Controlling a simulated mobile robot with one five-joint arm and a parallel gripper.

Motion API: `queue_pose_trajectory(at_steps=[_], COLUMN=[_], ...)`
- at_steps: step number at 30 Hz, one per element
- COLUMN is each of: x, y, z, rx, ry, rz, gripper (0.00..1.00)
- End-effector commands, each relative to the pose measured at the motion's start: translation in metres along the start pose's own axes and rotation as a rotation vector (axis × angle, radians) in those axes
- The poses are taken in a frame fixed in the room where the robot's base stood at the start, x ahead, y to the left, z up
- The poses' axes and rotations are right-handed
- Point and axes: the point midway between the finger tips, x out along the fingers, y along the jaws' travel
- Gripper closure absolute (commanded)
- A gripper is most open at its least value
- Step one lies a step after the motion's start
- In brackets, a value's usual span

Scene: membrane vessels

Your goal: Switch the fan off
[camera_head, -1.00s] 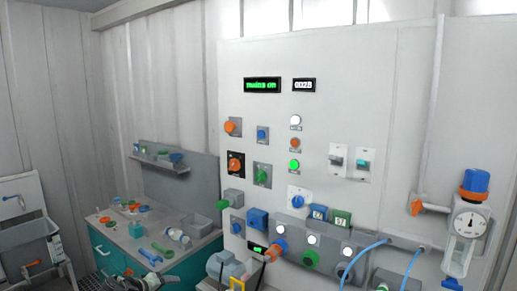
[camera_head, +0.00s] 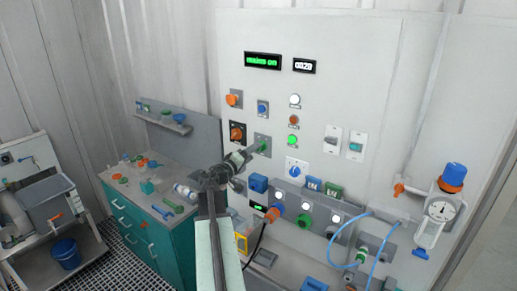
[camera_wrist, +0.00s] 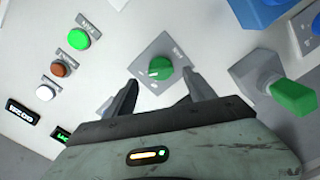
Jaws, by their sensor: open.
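A green rotary knob (camera_wrist: 160,68) sits on a grey square plate with small lettering I cannot read for sure. It faces my gripper (camera_wrist: 160,82), whose two dark fingers stand open on either side of it. I cannot tell whether the fingers reach around the knob or stop short of it. In the head view the same knob (camera_head: 263,146) shows on the white panel (camera_head: 370,70), just right of my gripper (camera_head: 242,157). A small pale mark shows on the knob's face.
A green handle on a grey block (camera_wrist: 292,97) juts out right of the gripper in the wrist view. An orange knob on a black plate (camera_head: 238,132) is near. White, orange and green lamps (camera_head: 292,137) line the panel. A teal cabinet bench (camera_head: 140,240) stands left.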

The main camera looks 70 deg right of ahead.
Motion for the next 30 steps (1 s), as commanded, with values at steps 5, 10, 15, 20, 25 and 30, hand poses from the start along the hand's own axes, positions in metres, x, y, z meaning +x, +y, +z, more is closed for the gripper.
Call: queue_pose_trajectory(at_steps=[5,10,15,20,25,30], x=[0.034,0.041,0.041,0.041,0.044,0.04], y=[-0.001,0.0,0.001,0.001,0.001,0.0], z=[-0.001,0.001,0.001,0.001,0.0,0.0], rx=[0.0,0.0,0.001,0.0,-0.004,-0.037], ry=[-0.002,-0.002,-0.002,-0.002,-0.002,-0.002], rz=[0.001,0.0,0.0,0.001,0.002,0.0], gripper=[0.36,0.36,0.47,0.92,0.99,0.99])
